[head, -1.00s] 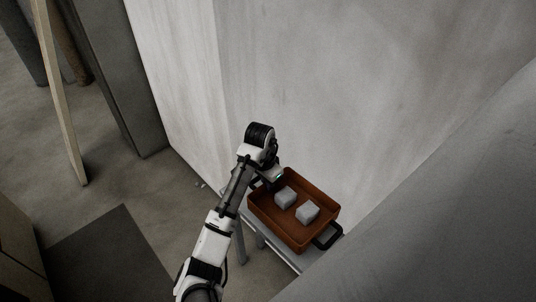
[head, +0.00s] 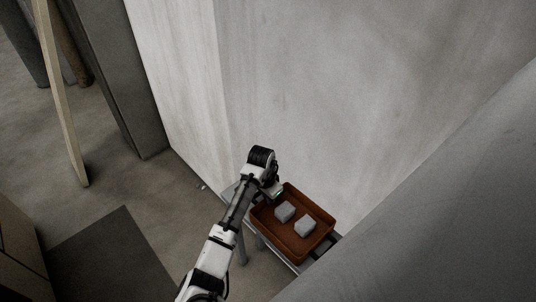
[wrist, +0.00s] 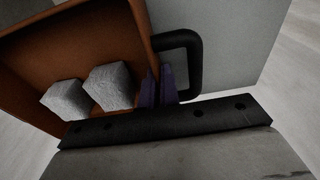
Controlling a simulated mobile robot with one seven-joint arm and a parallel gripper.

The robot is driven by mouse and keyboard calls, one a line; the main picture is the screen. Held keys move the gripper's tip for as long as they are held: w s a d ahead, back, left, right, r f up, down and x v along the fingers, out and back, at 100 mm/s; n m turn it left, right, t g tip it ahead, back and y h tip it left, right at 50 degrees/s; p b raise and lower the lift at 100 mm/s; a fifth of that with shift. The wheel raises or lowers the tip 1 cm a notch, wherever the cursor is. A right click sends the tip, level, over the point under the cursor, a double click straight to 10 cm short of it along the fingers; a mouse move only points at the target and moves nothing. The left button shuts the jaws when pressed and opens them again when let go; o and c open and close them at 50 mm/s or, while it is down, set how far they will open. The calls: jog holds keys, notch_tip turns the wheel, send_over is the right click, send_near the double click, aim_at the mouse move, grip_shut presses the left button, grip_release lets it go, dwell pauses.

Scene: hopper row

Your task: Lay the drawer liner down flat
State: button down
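The drawer liner appears as a brown open tray (head: 262,219) with low walls and dark handles. Two pale grey blocks (head: 284,211) (head: 304,225) lie inside it, apart from each other. It sits at or just over a narrow grey stand; whether it touches is unclear. My gripper (head: 275,194) is at the tray's upper left end. In the wrist view, the purple fingers of my gripper (wrist: 158,88) are close together on the tray's end wall, beside a black loop handle (wrist: 190,65). The fingertips are partly hidden. The tray also fills the wrist view's upper left (wrist: 95,45).
A tall pale wall (head: 320,90) rises right behind the tray. A grey sloping surface (head: 440,220) closes in on the right. The stand (head: 284,259) shows below the tray. Open floor (head: 150,210) lies to the left, with a dark mat (head: 110,260) on it.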

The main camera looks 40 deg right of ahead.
jog(key=c, duration=1.6)
grip_release()
jog(key=shift+c, duration=0.2)
notch_tip(320, 180, up, 12)
jog(key=a, duration=0.1)
jog(key=shift+a, duration=0.2)
jog(key=shift+s, duration=0.1)
